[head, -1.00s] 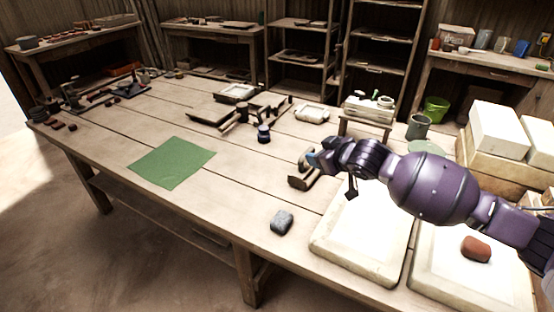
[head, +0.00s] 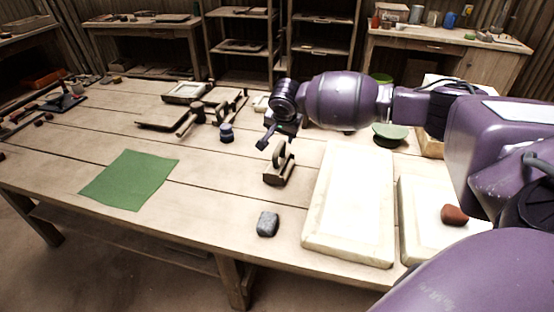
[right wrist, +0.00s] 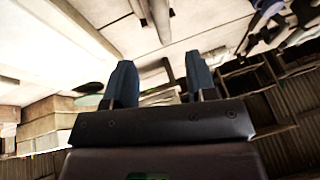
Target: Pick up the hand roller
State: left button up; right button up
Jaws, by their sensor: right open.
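A small brown wooden piece with an upright curved dark part, which looks like the hand roller (head: 279,169), stands on the table left of the large pale slab. Its fine shape is too small to tell. My right gripper (head: 274,139) is above and just behind it in the head view, open and empty, with a visible gap. In the right wrist view, the two blue fingers (right wrist: 160,82) stand apart with nothing between them. A brown wooden bar shows beyond them at the top edge, probably the same piece. My left gripper is not in view.
Pale slabs (head: 352,210) lie to the right, one bearing a red-brown lump (head: 454,215). A grey block (head: 268,224) lies near the front edge. A green cloth (head: 130,180) lies left. A mallet (head: 189,119) and small dark jar (head: 226,133) lie further back.

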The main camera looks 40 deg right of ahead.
aim_at(280, 146)
jog(key=b+x, duration=0.1)
jog(key=x, duration=0.4)
jog(key=shift+s, duration=0.1)
jog(key=shift+w+d+f+b, duration=0.1)
jog(key=shift+w+f+b, duration=0.15)
jog(key=shift+f+b, duration=0.1)
jog(key=b+x, duration=0.2)
jog(key=x, duration=0.2)
jog(key=shift+w+d+f, duration=0.1)
jog(key=shift+w+f, duration=0.2)
jog(key=shift+r, duration=0.25)
jog(key=shift+c, duration=0.4)
jog(key=c, duration=0.7)
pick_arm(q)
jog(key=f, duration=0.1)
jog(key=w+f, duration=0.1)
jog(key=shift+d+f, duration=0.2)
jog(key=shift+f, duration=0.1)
pick_arm(e)
grip_shut()
